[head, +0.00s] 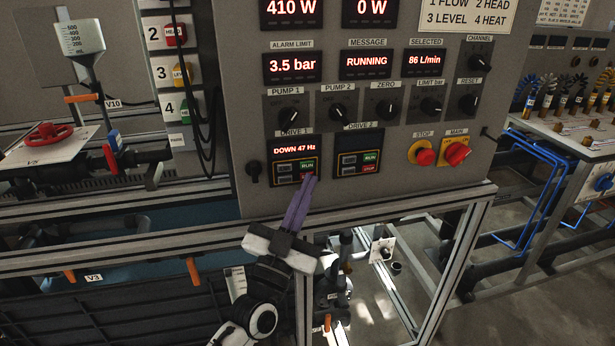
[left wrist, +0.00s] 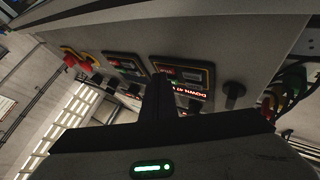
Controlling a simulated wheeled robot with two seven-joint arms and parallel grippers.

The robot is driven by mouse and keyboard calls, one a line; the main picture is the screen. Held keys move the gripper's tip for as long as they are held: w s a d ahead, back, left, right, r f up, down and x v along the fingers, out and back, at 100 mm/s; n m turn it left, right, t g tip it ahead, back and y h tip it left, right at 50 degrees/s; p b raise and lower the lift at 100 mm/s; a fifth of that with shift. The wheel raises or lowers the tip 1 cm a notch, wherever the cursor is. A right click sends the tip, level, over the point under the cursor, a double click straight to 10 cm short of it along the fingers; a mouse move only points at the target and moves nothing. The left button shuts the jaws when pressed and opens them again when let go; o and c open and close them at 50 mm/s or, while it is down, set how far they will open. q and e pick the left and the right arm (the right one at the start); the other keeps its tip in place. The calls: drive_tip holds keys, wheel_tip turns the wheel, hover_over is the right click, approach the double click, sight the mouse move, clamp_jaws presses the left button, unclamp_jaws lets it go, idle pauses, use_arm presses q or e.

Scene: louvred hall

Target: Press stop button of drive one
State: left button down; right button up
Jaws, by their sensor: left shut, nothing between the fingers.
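The drive one panel (head: 282,168) is on the grey cabinet front, with a display reading "DOWN 47 Hz" and a green RUN button (head: 308,164). Its stop button, which on drive two sits below RUN, is hidden behind my fingertips. My left gripper (head: 309,180) is shut and empty, its purple fingers pointing up at the lower right of this panel. I cannot tell whether the tips touch it. In the left wrist view the shut fingers (left wrist: 158,78) overlap the edge of the drive one panel (left wrist: 203,76). My right gripper is not in view.
The drive two panel (head: 346,169), with its own green RUN and red STOP (head: 369,168), is just right. Farther right are a red stop button (head: 425,157) and a red main switch (head: 457,154). A black knob (head: 253,168) sticks out left. A metal frame rail (head: 400,212) runs below.

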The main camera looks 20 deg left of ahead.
use_arm(q)
drive_tip(key=shift+s, duration=0.1)
drive_tip(key=shift+s+d+p, duration=0.45)
drive_tip(key=shift+s, duration=0.1)
drive_tip(key=s+d, duration=0.1)
drive_tip(key=s+d+p, duration=0.1)
drive_tip(key=s+p, duration=0.1)
drive_tip(key=s, duration=0.1)
drive_tip(key=shift+s+d, duration=0.1)
drive_tip(key=shift+d, duration=0.3)
idle(0.6)
